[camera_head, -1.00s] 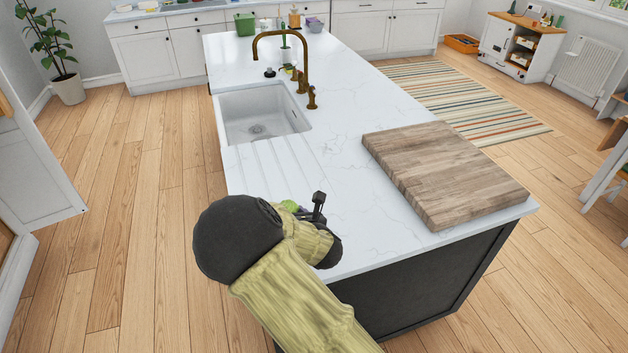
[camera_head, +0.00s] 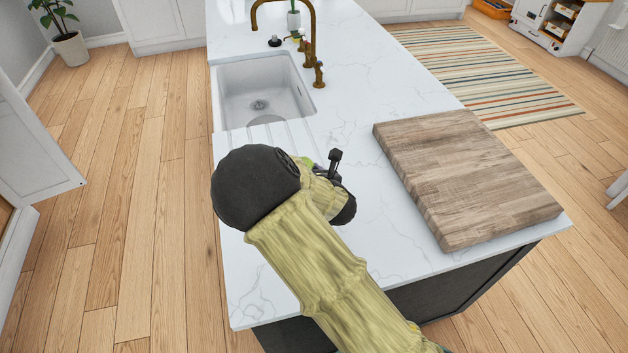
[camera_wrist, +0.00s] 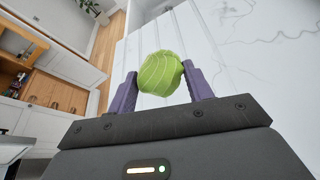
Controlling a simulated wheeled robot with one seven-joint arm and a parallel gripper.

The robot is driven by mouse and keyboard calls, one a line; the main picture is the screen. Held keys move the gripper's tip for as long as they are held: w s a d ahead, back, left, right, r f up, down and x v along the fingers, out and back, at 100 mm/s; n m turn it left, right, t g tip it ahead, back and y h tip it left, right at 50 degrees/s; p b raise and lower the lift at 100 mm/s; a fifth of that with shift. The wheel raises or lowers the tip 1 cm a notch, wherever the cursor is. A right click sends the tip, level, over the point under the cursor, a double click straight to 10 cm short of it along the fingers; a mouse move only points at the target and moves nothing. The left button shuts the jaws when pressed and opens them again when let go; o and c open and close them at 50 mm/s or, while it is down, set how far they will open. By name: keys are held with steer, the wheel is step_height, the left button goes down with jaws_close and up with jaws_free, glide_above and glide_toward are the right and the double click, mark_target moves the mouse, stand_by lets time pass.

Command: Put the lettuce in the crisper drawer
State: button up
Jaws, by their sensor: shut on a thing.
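The lettuce (camera_wrist: 161,72) is a round, pale green head held between the two purple fingers of my gripper (camera_wrist: 160,88) in the wrist view. My gripper is shut on it, above the white island counter. In the head view, only a sliver of green shows beside my gripper (camera_head: 324,170), and my arm hides the rest. The crisper drawer cannot be made out in either view.
The white island countertop (camera_head: 350,235) carries a sink (camera_head: 262,92) with a brass tap (camera_head: 312,45) and a thick wooden board (camera_head: 465,175). Wood floor (camera_head: 130,200) lies open to the left, with a white door panel (camera_head: 35,150) at the left edge.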

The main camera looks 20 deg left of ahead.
steer(key=shift+s, duration=0.25)
steer(key=shift+a+f+p, duration=0.1)
steer(key=shift+f+p, duration=0.5)
steer(key=shift+f, duration=2.3)
steer(key=shift+f+p, duration=0.5)
steer(key=shift+f, duration=1.55)
steer(key=shift+f, duration=0.15)
steer(key=o, duration=1)
steer(key=shift+w, duration=0.1)
steer(key=shift+c, duration=0.2)
steer(key=shift+r, duration=0.2)
